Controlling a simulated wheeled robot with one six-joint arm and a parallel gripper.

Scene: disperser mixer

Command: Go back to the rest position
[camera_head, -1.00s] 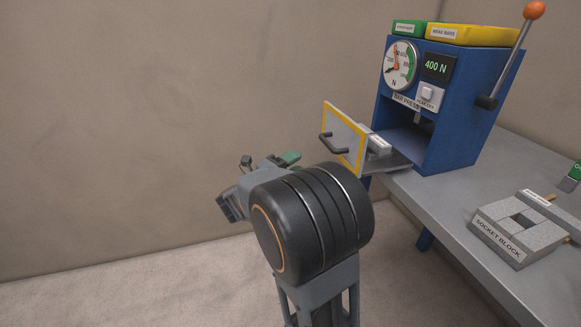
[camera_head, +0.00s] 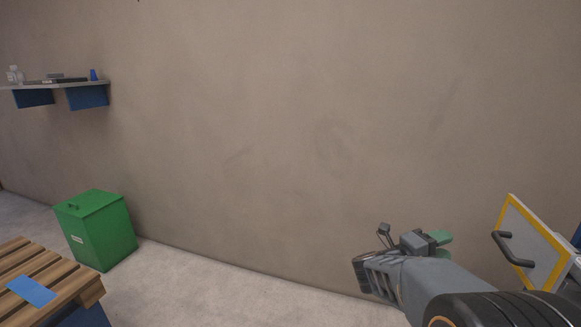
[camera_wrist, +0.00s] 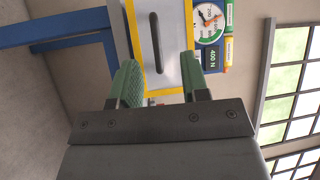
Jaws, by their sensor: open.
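My gripper (camera_head: 440,240) is at the lower right of the head view, with green finger pads. In the wrist view my gripper (camera_wrist: 158,66) is open, its two green fingers apart with nothing held between them. The yellow-edged door (camera_head: 538,258) stands to the right of the gripper in the head view, and a gap shows between its dark handle (camera_head: 512,250) and the fingers. In the wrist view the door (camera_wrist: 176,62) and its handle (camera_wrist: 155,45) lie beyond the fingertips. My arm hides the door's lower part in the head view.
A green lidded bin (camera_head: 100,232) stands on the floor at left, behind a slatted wooden top (camera_head: 62,272) bearing a blue piece. A wall shelf (camera_head: 60,85) hangs at upper left. The press's dial (camera_wrist: 208,20) shows in the wrist view. Floor between bin and gripper is clear.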

